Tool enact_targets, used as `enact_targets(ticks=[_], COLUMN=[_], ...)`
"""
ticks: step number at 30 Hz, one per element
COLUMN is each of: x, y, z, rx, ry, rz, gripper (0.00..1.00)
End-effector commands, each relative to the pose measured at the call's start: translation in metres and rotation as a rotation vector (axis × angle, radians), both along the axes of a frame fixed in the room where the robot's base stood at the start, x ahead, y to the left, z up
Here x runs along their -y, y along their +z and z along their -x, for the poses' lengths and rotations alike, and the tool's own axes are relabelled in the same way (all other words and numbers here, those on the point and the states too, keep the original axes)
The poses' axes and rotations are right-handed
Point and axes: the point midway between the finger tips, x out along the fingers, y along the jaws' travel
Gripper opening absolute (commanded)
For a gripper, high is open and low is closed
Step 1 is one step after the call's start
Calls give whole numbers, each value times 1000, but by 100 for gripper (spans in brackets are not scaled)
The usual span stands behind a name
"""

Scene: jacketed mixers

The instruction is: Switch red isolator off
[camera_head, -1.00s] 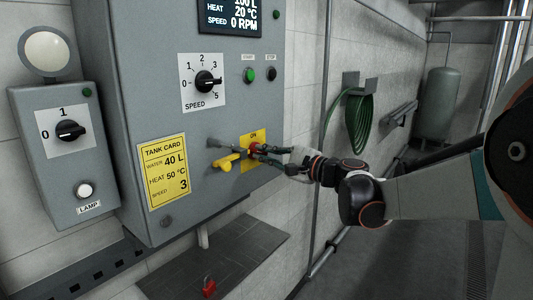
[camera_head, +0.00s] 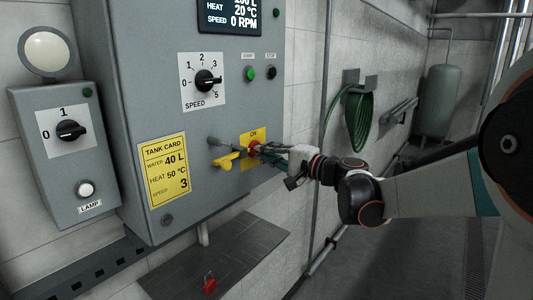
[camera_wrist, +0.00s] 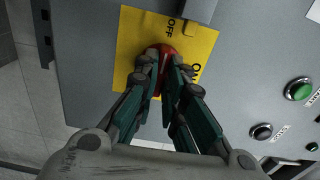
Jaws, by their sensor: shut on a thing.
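The red isolator (camera_wrist: 166,52) is a red rotary handle on a yellow plate (camera_wrist: 128,38) marked ON and OFF. It also shows in the head view (camera_head: 254,149), low on the right part of the grey control cabinet. My gripper (camera_wrist: 166,72) is shut on the red handle, with one finger on each side of it. It also shows in the head view (camera_head: 262,153), reaching in from the right. The fingers hide much of the handle, so its exact angle is hard to tell.
A yellow lever (camera_head: 227,161) sticks out just left of the isolator. A speed dial (camera_head: 207,82) and a green start button (camera_head: 249,74) are above. A red padlock (camera_head: 209,284) lies on the dark shelf below. A coiled green hose (camera_head: 360,122) hangs on the right wall.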

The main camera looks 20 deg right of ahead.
Motion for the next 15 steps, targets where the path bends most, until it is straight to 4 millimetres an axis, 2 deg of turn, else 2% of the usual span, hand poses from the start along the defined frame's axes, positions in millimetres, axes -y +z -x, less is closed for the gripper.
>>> enact_targets(ticks=[8, 9, 11, 15], x=[0, -1, 0, 0], y=[-2, -2, -2, -1], z=[1, 1, 1, 1], rx=[0, 0, -1, 0], ry=[2, 2, 2, 1], rz=[5, 5, 4, 3], gripper=[0, 14, 28, 30])
